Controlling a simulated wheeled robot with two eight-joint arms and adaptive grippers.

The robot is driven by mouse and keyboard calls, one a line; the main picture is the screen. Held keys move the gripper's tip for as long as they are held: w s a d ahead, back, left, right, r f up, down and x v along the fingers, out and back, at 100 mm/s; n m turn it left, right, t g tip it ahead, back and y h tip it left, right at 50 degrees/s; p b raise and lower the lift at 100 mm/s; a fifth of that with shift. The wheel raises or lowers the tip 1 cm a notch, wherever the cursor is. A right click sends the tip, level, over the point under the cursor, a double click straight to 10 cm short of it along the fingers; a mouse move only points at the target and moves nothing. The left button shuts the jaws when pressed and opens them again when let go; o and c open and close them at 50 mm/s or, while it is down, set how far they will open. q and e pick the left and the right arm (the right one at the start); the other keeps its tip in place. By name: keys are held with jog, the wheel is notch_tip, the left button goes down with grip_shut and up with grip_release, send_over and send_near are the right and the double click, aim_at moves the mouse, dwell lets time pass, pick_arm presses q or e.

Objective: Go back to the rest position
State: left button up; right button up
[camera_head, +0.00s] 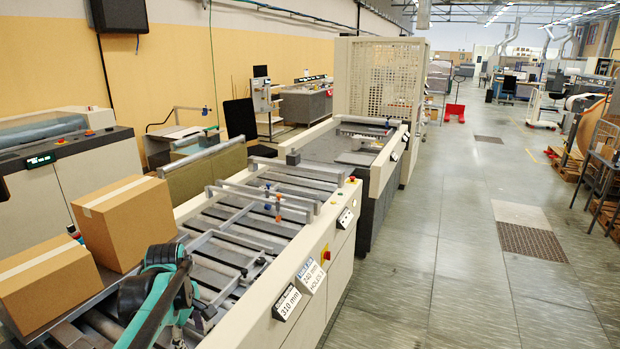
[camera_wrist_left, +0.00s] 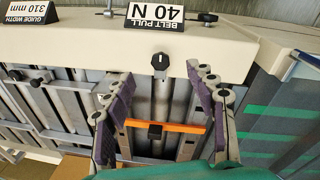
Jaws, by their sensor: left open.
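My left arm (camera_head: 160,295), teal and black, reaches in at the bottom of the head view over the roller bed (camera_head: 225,262) of the long machine, right of the cardboard boxes. In the left wrist view my left gripper (camera_wrist_left: 158,74) has its two purple-padded fingers spread apart with no object gripped between them. It is over the machine's grey rollers, facing the cream side rail (camera_wrist_left: 100,50) with a black knob (camera_wrist_left: 160,62). An orange bar with a black block (camera_wrist_left: 156,130) crosses between the fingers; whether it touches them I cannot tell. My right gripper is in neither view.
Two cardboard boxes, one large (camera_head: 127,222) and one at the left edge (camera_head: 45,285), stand beside my left arm. A "BELT PULL 40 N" sign (camera_wrist_left: 155,14) stands on the rail. The floor aisle (camera_head: 460,240) right of the machine is clear.

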pick_arm(q)
jog(key=s+d+f+m+t+b, duration=0.1)
jog(key=s+d+f+m+t, duration=0.1)
jog(key=s+d+m, duration=0.4)
jog(key=s+d+f+m+t+b, duration=0.1)
jog(key=s+d+m+t, duration=0.3)
jog(key=s+m, duration=0.6)
jog(key=shift+s+d+f+m, duration=0.15)
jog(key=shift+d+f+m, duration=0.15)
jog(key=shift+d+f, duration=0.6)
